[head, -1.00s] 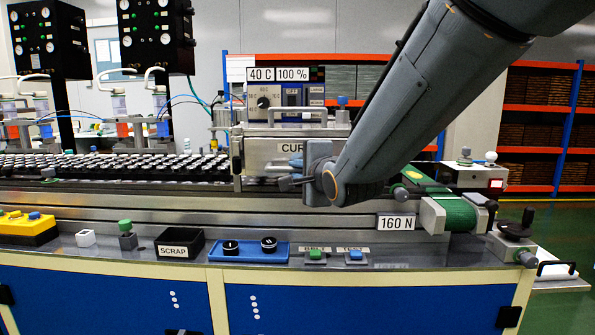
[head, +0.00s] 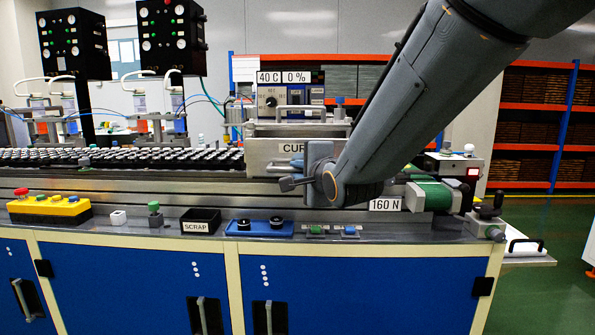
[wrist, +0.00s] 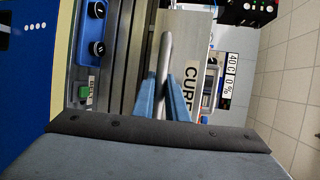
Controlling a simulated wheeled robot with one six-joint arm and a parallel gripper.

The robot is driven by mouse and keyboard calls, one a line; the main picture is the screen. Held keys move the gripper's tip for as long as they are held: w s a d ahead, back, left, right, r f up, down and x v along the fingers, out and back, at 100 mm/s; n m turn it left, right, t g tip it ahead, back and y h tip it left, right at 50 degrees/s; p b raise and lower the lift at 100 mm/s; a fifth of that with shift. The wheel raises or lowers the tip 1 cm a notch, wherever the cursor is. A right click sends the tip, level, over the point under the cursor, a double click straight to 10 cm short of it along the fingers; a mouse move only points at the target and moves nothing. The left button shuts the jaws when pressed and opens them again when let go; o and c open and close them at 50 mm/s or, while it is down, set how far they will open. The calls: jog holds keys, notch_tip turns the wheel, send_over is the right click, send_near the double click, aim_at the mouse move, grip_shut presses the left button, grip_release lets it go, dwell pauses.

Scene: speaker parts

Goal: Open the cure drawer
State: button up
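The cure drawer's metal front (head: 262,160), marked "CURE", is under the cure unit (head: 318,95) in the head view. It appears pulled out toward me over the line's front rails; its inside cannot be seen. The front also fills the middle of the wrist view (wrist: 190,40), with its round bar handle (wrist: 165,50) running between my fingers. My gripper (wrist: 165,85) is closed around this handle, one blue finger on each side. In the head view my gripper (head: 318,172) is at the drawer front and hides part of it. The unit's display (head: 296,77) reads "40 C" and "0 %".
Rows of dark parts (head: 120,158) fill the line to the left. A green belt (head: 432,195) lies right.

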jog(key=o, duration=0.3)
jog(key=shift+a, duration=0.15)
jog(key=shift+o, duration=0.7)
jog(key=shift+d, duration=0.2)
jog(key=v, duration=0.7)
jog(key=shift+s, duration=0.4)
jog(key=shift+d, duration=0.1)
jog(key=s+d+f+n+g+h+p, duration=0.2)
jog(key=s+d+f+n+g, duration=0.2)
jog(key=d+f, duration=0.3)
jog(key=s+d+f+n+g+h+p, duration=0.25)
jog(key=s+d+f, duration=0.25)
jog(key=f, duration=0.4)
jog(key=s+d+f+n+g, duration=0.1)
jog(key=s+f+n+g, duration=0.1)
jog(key=s, duration=0.3)
jog(key=s+d+f+n+g+h+p, duration=0.1)
jog(key=s+d+f+n+g, duration=0.1)
jog(key=s, duration=0.4)
jog(key=s+d+f+n+g, duration=0.2)
jog(key=s+n+g, duration=0.2)
jog(key=s, duration=0.2)
jog(key=shift+p, duration=0.3)
